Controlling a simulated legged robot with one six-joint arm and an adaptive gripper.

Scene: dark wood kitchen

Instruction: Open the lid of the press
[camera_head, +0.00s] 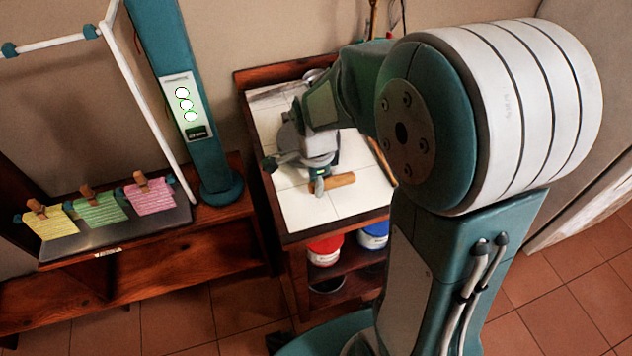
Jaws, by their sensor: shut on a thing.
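My gripper (318,182) hangs over the white tiled counter, with its fingers at the left end of a light wooden handle (341,180). It is shut on this handle, which lies about level and points right. The handle appears to belong to the press. The body and lid of the press are mostly hidden behind my wrist and forearm, so I cannot tell how far the lid is open. A grey rounded part (289,138) shows left of my wrist and may be part of the press.
The tiled counter (355,203) has a raised wooden rim and free tiles in front.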

